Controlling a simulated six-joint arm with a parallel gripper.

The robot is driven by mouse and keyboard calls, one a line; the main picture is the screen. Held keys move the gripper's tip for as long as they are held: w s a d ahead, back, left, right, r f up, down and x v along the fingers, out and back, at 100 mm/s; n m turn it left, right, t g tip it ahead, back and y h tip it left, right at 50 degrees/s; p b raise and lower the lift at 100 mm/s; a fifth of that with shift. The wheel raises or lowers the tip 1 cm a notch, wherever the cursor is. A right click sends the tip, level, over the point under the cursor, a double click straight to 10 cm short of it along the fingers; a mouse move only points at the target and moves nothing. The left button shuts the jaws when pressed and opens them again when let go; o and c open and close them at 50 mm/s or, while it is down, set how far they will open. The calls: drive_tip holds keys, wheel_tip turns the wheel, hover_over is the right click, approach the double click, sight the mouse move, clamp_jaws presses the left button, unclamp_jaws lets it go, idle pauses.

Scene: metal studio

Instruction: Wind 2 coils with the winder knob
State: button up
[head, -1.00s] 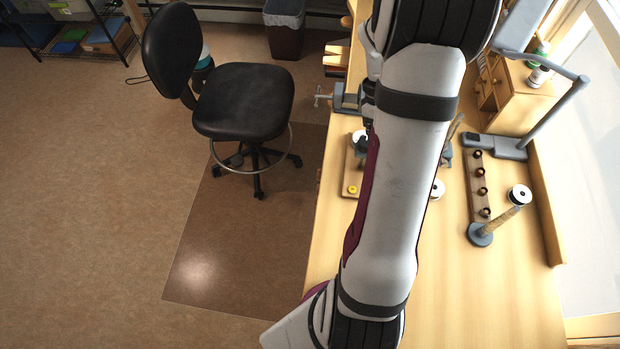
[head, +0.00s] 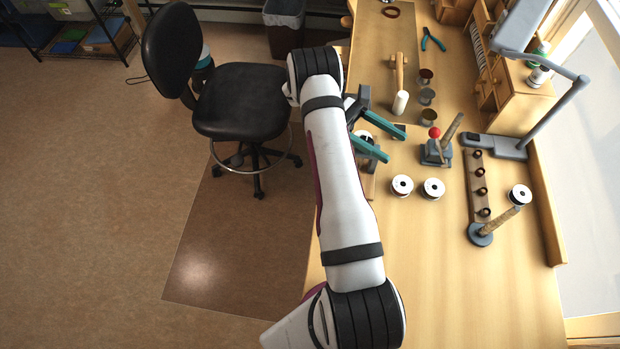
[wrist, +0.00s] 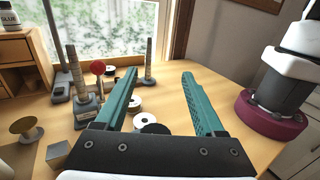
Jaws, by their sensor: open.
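My gripper (head: 396,146) has teal fingers, spread apart with nothing between their tips. It hangs over the left edge of the workbench (head: 480,290), left of a grey stand (head: 436,152) with a red ball knob (head: 435,133). This red knob also shows in the wrist view (wrist: 97,67), left of the fingers and apart from them. A black disc (wrist: 155,128) lies low between the fingers in the wrist view; I cannot tell whether it or the red ball is the winder knob. Two white spools (head: 402,186) (head: 433,188) lie on the bench. A wooden board (head: 370,185) is mostly hidden by my arm.
A strip with several dark rings (head: 480,180), a ring post on a round base (head: 481,234) and a lamp (head: 510,147) stand at the right. A hammer (head: 399,80), small pots (head: 427,96) and pliers (head: 433,40) lie farther back. The front bench is clear.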

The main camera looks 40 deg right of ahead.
sight(373, 143)
drive_tip(key=f, duration=0.4)
drive_tip(key=shift+w+a+f, duration=0.1)
drive_tip(key=shift+w+f, duration=0.2)
drive_tip(key=shift+w, duration=0.05)
drive_tip(key=shift+w+r+n+t+h, duration=0.1)
drive_tip(key=shift+n+t+h, duration=0.3)
drive_tip(key=shift+n+h, duration=0.65)
drive_tip(key=n+t+h, duration=0.2)
drive_tip(key=h, duration=0.1)
drive_tip(key=d+n+t+h, duration=0.1)
drive_tip(key=h, duration=0.1)
drive_tip(key=shift+w+d+n+h, duration=0.1)
drive_tip(key=shift+w+n+h, duration=0.15)
drive_tip(key=n+t+h, duration=0.1)
drive_tip(key=t, duration=0.1)
drive_tip(key=n+t+h, duration=0.1)
drive_tip(key=n+t, duration=0.1)
drive_tip(key=w+n+t+h, duration=0.1)
drive_tip(key=t+h, duration=0.1)
drive_tip(key=shift+d, duration=0.3)
drive_tip(key=v, duration=1.6)
drive_tip(key=s+a+r+m+y, duration=0.7)
drive_tip(key=s+r+m+y, duration=0.4)
drive_tip(key=r, duration=0.1)
drive_tip(key=shift+a+t, duration=0.15)
drive_tip(key=shift+t, duration=0.25)
drive_tip(key=shift+s, duration=0.15)
